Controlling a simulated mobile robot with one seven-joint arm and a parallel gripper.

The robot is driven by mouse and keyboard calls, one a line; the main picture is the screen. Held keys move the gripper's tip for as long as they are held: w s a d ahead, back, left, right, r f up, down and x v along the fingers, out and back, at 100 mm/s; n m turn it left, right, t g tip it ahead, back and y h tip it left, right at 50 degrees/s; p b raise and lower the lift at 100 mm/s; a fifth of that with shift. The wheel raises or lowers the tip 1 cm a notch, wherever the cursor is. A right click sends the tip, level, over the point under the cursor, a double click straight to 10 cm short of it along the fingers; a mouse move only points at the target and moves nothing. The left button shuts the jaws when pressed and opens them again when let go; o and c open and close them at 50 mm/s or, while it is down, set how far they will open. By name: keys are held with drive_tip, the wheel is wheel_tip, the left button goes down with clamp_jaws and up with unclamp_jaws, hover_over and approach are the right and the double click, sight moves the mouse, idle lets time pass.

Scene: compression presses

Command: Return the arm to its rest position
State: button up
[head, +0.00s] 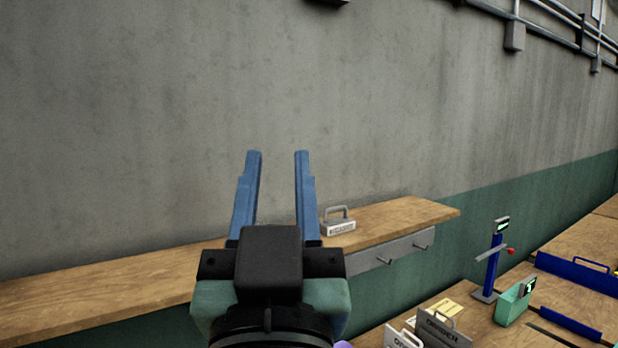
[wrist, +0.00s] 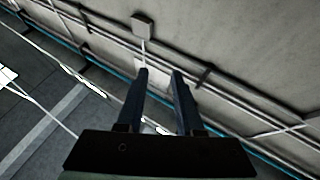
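My gripper (head: 278,156) is raised in the lower middle of the head view, its two blue fingers pointing up and apart. Nothing is held between them. In the wrist view my gripper (wrist: 159,72) also shows two separated dark blue fingers with nothing between them. Behind them there are the wall, pipes and a dark ceiling area. In the head view the fingers stand in front of the grey wall. My gripper hides part of the wooden shelf (head: 100,290).
A labelled block with a handle (head: 338,222) sits on the shelf, right of my gripper. Hooks (head: 420,246) are below it. At lower right, a workbench (head: 590,240) holds a blue stand (head: 492,265), a green device (head: 510,306) and grey labelled plates (head: 440,328).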

drive_tip(key=s+d+r+t+h, duration=0.1)
drive_tip(key=s+d+r+t, duration=0.1)
drive_tip(key=s+r, duration=0.4)
drive_tip(key=shift+s+d+r+m+t+h, duration=0.15)
drive_tip(key=shift+d+r+m+t+h, duration=0.15)
drive_tip(key=shift+r+t, duration=0.45)
